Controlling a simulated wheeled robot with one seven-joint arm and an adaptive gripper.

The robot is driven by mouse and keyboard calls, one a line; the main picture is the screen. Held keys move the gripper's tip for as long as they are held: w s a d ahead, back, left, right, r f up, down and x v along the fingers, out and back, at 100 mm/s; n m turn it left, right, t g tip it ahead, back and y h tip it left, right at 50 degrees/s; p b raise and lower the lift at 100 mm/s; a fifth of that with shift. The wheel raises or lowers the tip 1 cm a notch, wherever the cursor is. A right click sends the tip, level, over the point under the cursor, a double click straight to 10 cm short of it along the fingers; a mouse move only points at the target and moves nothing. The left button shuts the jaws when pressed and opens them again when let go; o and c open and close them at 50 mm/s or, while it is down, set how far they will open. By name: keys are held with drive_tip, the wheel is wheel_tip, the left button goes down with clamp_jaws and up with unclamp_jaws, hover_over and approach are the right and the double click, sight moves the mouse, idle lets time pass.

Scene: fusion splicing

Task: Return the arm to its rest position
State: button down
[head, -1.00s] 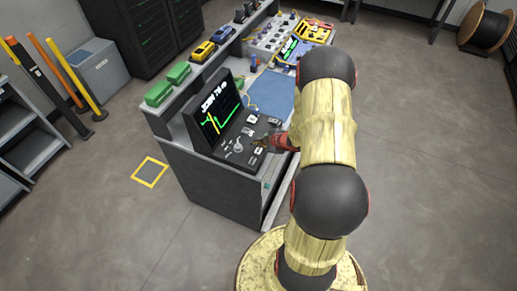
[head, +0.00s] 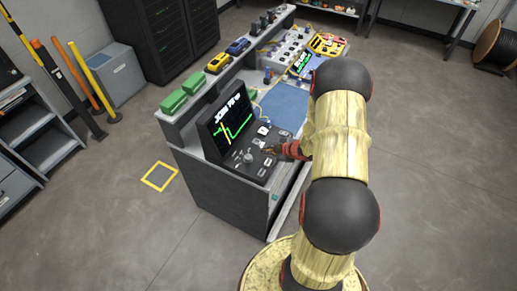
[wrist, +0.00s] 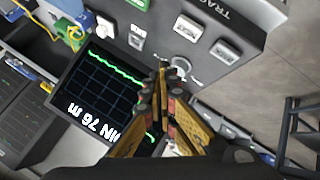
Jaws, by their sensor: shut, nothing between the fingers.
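My arm (head: 338,135) reaches up from its round base and bends over toward the bench. My gripper (head: 266,150) is shut and empty, above the right part of the dark control panel (head: 240,172) of the test console. In the wrist view my gripper (wrist: 163,72) has its yellow fingers together, with their tips in front of the panel near a round knob (wrist: 181,66). I cannot tell whether the tips touch the panel. The console screen (wrist: 97,85) beside the fingers shows a green trace and text reading about "JOIN 76 m".
A blue mat (head: 284,108) lies behind the panel. Green boxes (head: 173,102) and toy-like cars (head: 219,63) stand on the bench's upper shelf. A yellow device (head: 327,44) is at the far end. Open floor (head: 430,170) lies to the right.

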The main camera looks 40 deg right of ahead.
drive_tip(key=s+d+f+m+g+h, duration=0.2)
drive_tip(key=s+d+f+m+g, duration=0.15)
drive_tip(key=s, duration=0.25)
drive_tip(key=s+d+r+m+g+h+b, duration=0.1)
drive_tip(key=s+r+m+g, duration=0.35)
drive_tip(key=s, duration=0.45)
drive_tip(key=s+a+r+t+b, duration=0.1)
drive_tip(key=s+a+r+b, duration=0.1)
drive_tip(key=a+r, duration=0.6)
drive_tip(key=s+a+r+m+t+y+b, duration=0.1)
drive_tip(key=a+r+b, duration=0.4)
drive_tip(key=a, duration=1)
drive_tip(key=s+a+r+t+y+b, duration=0.1)
drive_tip(key=s+a+r+t+b, duration=0.1)
drive_tip(key=a+r, duration=1)
drive_tip(key=shift+s+m+b, duration=0.4)
drive_tip(key=shift+s+b, duration=0.05)
drive_tip(key=shift+b, duration=0.7)
